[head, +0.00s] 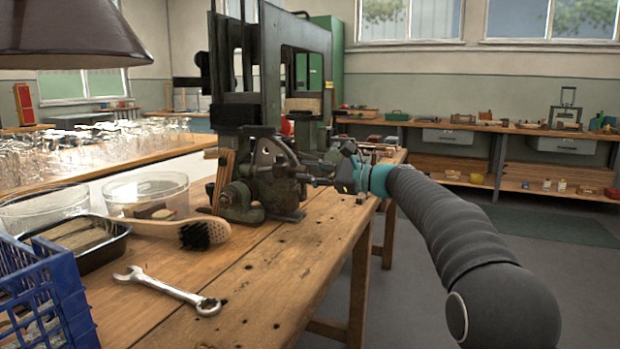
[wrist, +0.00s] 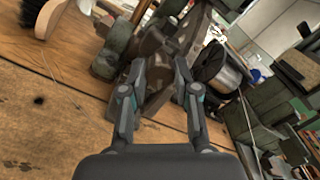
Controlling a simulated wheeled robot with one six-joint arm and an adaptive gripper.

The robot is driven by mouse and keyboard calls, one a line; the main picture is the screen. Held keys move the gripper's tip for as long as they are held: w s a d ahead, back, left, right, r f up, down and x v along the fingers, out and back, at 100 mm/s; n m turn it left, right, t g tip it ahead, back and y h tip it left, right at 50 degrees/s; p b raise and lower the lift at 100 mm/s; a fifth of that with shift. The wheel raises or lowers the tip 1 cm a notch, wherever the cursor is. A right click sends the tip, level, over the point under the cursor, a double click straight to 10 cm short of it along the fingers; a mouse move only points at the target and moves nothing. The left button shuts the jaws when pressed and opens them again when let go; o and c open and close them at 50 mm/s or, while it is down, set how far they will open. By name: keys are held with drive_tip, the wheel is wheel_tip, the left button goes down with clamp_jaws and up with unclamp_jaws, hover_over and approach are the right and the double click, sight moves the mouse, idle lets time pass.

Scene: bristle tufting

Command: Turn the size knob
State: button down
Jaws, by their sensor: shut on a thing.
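The dark green tufting machine (head: 262,165) stands on the wooden bench, with a tall metal frame behind its lower wheels and levers. My gripper (head: 318,172) reaches in from the right, level with the machine's lower mechanism. In the wrist view, my gripper (wrist: 160,78) has its two fingers on either side of a dark brownish metal part of the machine (wrist: 156,68). It is shut on this part, which I take to be the size knob. The knob's outline and any marks on it are too small and dark to make out.
A wooden brush (head: 170,227) with black bristles, a wrench (head: 165,288), clear bowls (head: 150,190), a black tray (head: 75,240) and a blue crate (head: 45,300) lie on the bench's left. The bench (head: 290,270) is bare in front of the machine. A wire spool (wrist: 215,72) sits close to the right finger.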

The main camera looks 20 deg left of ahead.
drive_tip(key=shift+n+b, duration=0.55)
drive_tip(key=shift+n, duration=0.75)
drive_tip(key=c, duration=0.9)
unclamp_jaws()
drive_tip(key=shift+o, duration=0.2)
drive_tip(key=s+d, duration=0.1)
drive_tip(key=d, duration=1.1)
